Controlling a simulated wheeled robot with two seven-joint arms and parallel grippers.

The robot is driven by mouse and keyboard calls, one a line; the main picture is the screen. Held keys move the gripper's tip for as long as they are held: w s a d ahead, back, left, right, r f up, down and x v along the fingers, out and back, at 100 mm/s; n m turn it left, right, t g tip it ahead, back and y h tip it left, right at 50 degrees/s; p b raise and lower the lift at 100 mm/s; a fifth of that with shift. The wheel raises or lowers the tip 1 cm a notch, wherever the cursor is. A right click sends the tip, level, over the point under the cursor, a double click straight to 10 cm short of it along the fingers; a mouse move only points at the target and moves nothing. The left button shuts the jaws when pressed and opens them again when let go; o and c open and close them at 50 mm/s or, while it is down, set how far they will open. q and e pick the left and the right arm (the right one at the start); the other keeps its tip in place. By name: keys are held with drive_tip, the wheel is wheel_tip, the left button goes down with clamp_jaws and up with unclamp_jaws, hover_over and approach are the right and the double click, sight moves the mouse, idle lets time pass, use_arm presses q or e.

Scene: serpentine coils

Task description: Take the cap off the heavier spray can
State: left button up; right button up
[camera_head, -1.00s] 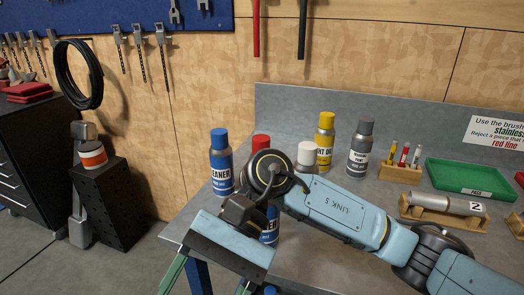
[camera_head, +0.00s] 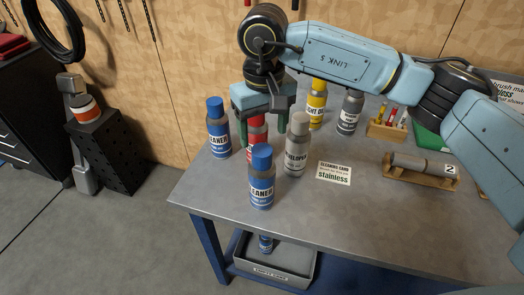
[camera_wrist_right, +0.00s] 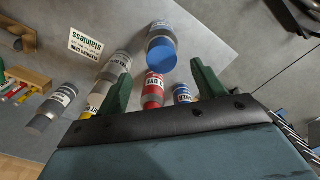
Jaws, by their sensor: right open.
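Two blue cleaner cans with blue caps stand on the bench: one at the back left (camera_head: 217,130), one in front (camera_head: 261,180). Both caps are on; which can is heavier cannot be told. My right gripper (camera_head: 263,135) is open, pointing down behind the front blue can, around the red can's area (camera_head: 252,152). In the right wrist view the red can (camera_wrist_right: 153,90) shows between the green fingers, the front blue can (camera_wrist_right: 162,45) beyond it, and the other blue can (camera_wrist_right: 182,94) beside the right finger. I cannot tell if the fingers touch anything. My left gripper is out of view.
A white-capped developer can (camera_head: 296,148) stands close right of the gripper. Yellow (camera_head: 316,105) and grey (camera_head: 348,115) cans stand behind. A sign card (camera_head: 334,172) and a wooden cradle (camera_head: 420,174) lie right. A grey bin (camera_head: 300,262) holding a blue can sits below. The front bench is clear.

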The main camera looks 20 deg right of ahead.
sight(262, 150)
drive_tip(key=shift+f, duration=0.75)
wheel_tip(262, 150, down, 4)
drive_tip(key=shift+w+a+f+p, duration=0.1)
drive_tip(key=shift+p, duration=0.7)
drive_tip(key=shift+f, duration=0.55)
drive_tip(key=c, duration=1.1)
